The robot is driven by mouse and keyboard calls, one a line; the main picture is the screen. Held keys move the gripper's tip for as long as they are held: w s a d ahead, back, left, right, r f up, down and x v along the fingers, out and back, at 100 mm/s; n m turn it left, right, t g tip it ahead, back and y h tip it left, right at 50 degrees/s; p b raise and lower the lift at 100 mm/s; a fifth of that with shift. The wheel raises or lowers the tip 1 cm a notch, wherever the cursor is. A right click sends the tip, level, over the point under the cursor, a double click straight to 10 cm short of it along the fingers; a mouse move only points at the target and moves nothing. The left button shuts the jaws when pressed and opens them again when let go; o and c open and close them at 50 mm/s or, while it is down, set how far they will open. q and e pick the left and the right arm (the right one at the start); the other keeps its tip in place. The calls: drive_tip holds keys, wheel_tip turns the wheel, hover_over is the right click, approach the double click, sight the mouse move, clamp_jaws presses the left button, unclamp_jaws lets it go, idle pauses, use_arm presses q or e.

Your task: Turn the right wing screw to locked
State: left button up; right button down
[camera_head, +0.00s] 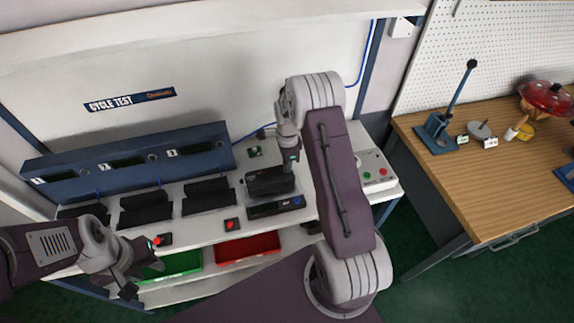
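The dark box-shaped unit (268,182), apparently the valve positioner, stands on the white bench. My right gripper (291,164) points down over the right part of its top. Its fingertips are too small and covered to tell whether they are open or touch anything. I cannot make out the right wing screw; the gripper may hide it. My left gripper (134,282) hangs at the front left, over the front edge of the bench, well apart from the unit. Its finger gap cannot be made out.
A dark flat device with a small display (276,207) lies in front of the unit. Black stands (207,196) and a blue numbered panel (125,162) are to the left. Green (176,265) and red (247,249) trays sit below. A button box (374,170) stands right.

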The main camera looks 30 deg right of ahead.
idle(0.4)
drive_tip(key=c, duration=1.6)
unclamp_jaws()
drive_tip(key=shift+d, duration=0.15)
drive_tip(key=shift+r, duration=0.25)
wheel_tip(320, 180, up, 8)
drive_tip(key=b, duration=0.1)
drive_tip(key=shift+r+b, duration=0.25)
drive_tip(key=shift+b, duration=0.05)
